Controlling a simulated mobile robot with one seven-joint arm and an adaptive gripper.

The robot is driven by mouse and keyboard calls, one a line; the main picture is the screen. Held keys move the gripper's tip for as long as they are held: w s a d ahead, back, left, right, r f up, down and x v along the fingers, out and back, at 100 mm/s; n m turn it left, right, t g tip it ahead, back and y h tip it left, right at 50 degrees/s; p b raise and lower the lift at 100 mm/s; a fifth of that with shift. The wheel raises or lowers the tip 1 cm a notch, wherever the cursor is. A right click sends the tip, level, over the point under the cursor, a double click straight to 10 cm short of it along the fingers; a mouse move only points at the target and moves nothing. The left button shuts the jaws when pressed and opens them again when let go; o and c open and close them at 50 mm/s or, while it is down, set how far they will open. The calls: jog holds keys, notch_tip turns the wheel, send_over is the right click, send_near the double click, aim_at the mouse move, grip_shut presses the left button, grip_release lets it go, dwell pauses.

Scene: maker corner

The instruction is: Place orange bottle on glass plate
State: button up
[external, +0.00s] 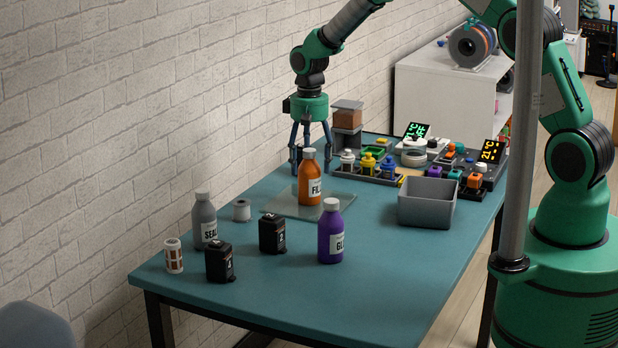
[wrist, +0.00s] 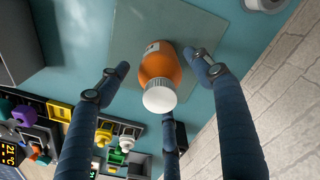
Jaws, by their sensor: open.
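The orange bottle (external: 310,180) has a white cap and a label. It stands upright on the glass plate (external: 284,206), a thin clear square sheet lying on the teal table. My gripper (external: 311,165) is above and around the bottle's upper part, with its fingers pointing down. In the wrist view the orange bottle (wrist: 158,66) sits between the spread fingers of my gripper (wrist: 158,72), with gaps visible beside it. The glass plate (wrist: 130,30) shows under the bottle there. My gripper is open and holds nothing.
A purple bottle (external: 331,232), grey bottle (external: 204,219) and two black containers (external: 272,234) (external: 220,262) stand in front of the plate. A grey bin (external: 427,203) is to the right. A rack of small bottles (external: 368,167) stands behind. The table's front right is clear.

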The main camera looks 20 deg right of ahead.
notch_tip(320, 180, up, 8)
jog(key=shift+r+p, duration=0.25)
jog(key=shift+p, duration=0.55)
dwell(0.4)
jog(key=shift+d+r, duration=0.15)
jog(key=shift+r, duration=0.1)
jog(key=s+d+r+m+t, duration=0.1)
jog(key=s+d+r, duration=0.6)
jog(key=d+r, duration=0.5)
jog(key=s+d+r+m+t, duration=0.1)
jog(key=s+d+r+t, duration=0.1)
jog(key=s+d+r, duration=0.75)
jog(key=s+d+r+t, duration=0.1)
jog(key=s+d+r, duration=0.1)
jog(key=s+d, duration=0.2)
jog(key=s+d+r+m, duration=0.1)
jog(key=s+d+r, duration=0.2)
jog(key=s, duration=0.8)
jog(key=s+d+r+t, duration=0.1)
jog(key=s+d+r, duration=0.1)
jog(key=s+d, duration=0.5)
jog(key=shift+s+d+r+m+t, duration=0.15)
jog(key=shift+s+r+m+t, duration=0.2)
jog(key=shift+s, duration=0.4)
